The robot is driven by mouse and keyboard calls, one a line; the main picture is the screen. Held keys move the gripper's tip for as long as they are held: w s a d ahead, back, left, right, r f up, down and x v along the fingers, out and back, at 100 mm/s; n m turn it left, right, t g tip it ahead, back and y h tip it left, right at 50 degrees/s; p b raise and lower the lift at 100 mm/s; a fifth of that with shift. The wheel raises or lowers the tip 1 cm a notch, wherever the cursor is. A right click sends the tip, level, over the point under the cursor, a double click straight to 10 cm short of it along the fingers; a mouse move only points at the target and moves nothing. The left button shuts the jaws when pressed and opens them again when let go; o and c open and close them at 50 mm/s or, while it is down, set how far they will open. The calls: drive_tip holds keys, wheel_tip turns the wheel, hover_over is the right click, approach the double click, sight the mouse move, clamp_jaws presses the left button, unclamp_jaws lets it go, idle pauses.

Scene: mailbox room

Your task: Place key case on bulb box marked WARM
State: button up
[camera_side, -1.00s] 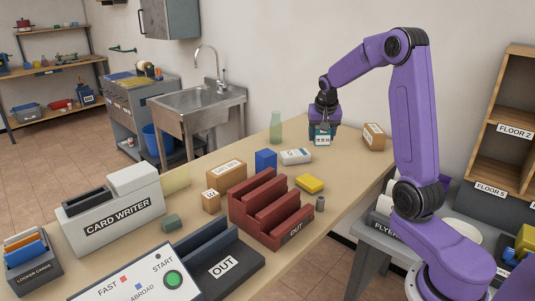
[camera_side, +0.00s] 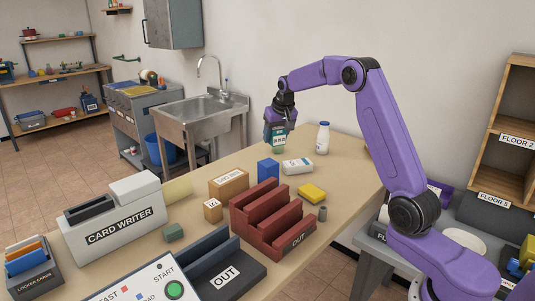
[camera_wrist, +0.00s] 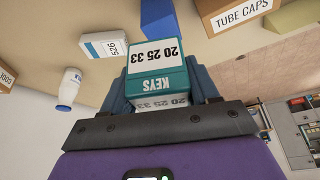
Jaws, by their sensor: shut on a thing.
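The key case (camera_wrist: 157,58) is a small teal and white box reading KEYS 20 25 33, upside down in the wrist view. My gripper (camera_side: 279,132) is shut on it, with a finger on either side. I cannot read WARM on any box, so I cannot tell which is the bulb box.
A white bottle (camera_side: 322,138) stands right of my gripper. A white box (camera_side: 297,166), a blue block (camera_side: 268,169), a yellow block (camera_side: 312,192) and the TUBE CAPS box (camera_side: 228,181) lie nearer. A red rack (camera_side: 270,225) stands in front of them.

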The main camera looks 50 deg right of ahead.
hover_over(266, 160)
drive_tip(key=s, duration=0.1)
drive_tip(key=f, duration=0.6)
drive_tip(key=shift+s+a+f, duration=0.1)
drive_tip(key=shift+s+a, duration=0.05)
drive_tip(key=shift+a, duration=0.1)
drive_tip(key=shift+f, duration=1.6)
drive_tip(key=shift+f, duration=0.2)
drive_tip(key=o, duration=1.1)
drive_tip(key=shift+r, duration=0.15)
drive_tip(key=v, duration=1.2)
